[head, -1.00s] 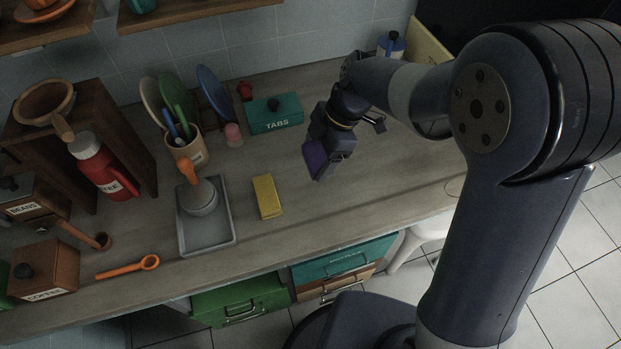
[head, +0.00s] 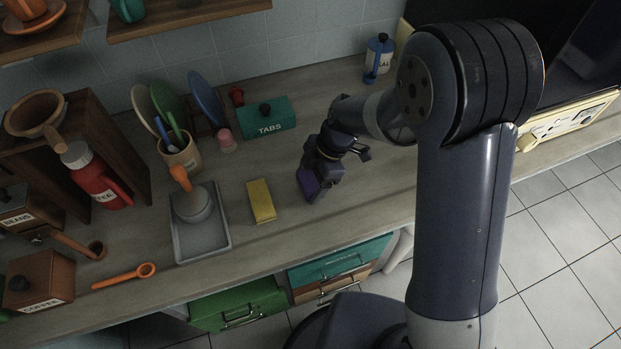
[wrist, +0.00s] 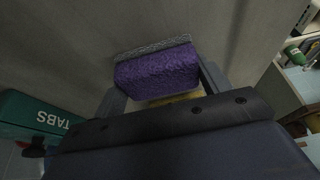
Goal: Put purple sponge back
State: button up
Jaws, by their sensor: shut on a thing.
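The purple sponge (wrist: 157,75) has a grey scouring layer along one side and sits between the two fingers of my gripper (wrist: 160,88) in the wrist view. In the head view my gripper (head: 312,184) is shut on the purple sponge (head: 309,186), low over the counter. I cannot tell whether the sponge touches the counter. A yellow sponge (head: 261,201) lies on the counter to the left of my gripper, apart from it.
A grey tray (head: 221,243) holding an orange-handled brush (head: 192,204) lies left of the yellow sponge. The teal TABS box (head: 265,117) stands behind. A utensil crock (head: 180,160) and red coffee flask (head: 96,174) stand farther left. The counter's front edge is close.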

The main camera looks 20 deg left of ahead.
jog(key=o, duration=0.9)
jog(key=shift+o, duration=0.2)
jog(key=shift+r+p, duration=0.15)
jog(key=shift+p, duration=0.15)
jog(key=v, duration=1.2)
jog(key=shift+b, duration=0.45)
jog(key=shift+a, duration=0.1)
